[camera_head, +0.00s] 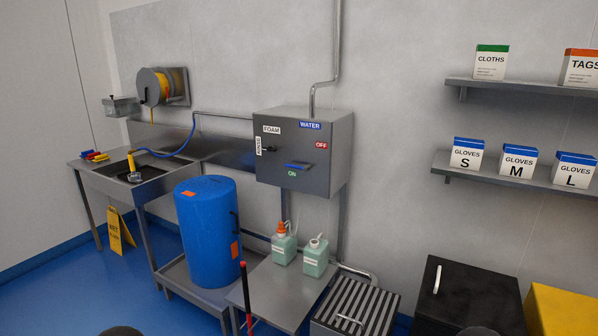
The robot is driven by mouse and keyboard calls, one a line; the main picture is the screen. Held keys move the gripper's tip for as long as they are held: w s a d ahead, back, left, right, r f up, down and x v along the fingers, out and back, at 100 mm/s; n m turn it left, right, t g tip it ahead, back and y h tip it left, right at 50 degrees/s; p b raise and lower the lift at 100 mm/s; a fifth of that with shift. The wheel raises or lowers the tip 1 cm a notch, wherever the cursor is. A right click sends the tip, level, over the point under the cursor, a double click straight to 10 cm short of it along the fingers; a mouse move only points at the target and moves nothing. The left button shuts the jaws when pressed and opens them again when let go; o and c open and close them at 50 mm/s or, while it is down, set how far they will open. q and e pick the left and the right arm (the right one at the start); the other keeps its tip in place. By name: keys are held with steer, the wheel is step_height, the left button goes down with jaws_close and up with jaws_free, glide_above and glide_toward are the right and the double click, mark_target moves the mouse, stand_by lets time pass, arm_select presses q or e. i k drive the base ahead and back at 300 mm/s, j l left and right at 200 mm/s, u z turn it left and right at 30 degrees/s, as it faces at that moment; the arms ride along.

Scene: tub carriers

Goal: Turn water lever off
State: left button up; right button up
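A grey control box (330,150) is mounted on the wall in the middle of the view. It carries a blue WATER label (310,126) at the top, a red OFF label (321,145) at the right and a green ON label (292,174) at the bottom. The blue water lever (298,165) sits low on the front face, its handle just above the ON label and away from OFF. A small black selector (268,149) is at the left, beside the FOAM and RINSE labels. Neither of my grippers is in view.
A blue barrel (206,235) stands in front of the steel sink (95,178), left of the box. Two green bottles (315,258) stand on a low shelf below the box. A black bin (468,290) and glove shelves (520,178) are at the right.

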mark_target(306, 168)
steer(key=i+j, duration=0.2)
steer(key=i, duration=0.6)
steer(key=i+j+u, duration=0.1)
steer(key=i, duration=0.65)
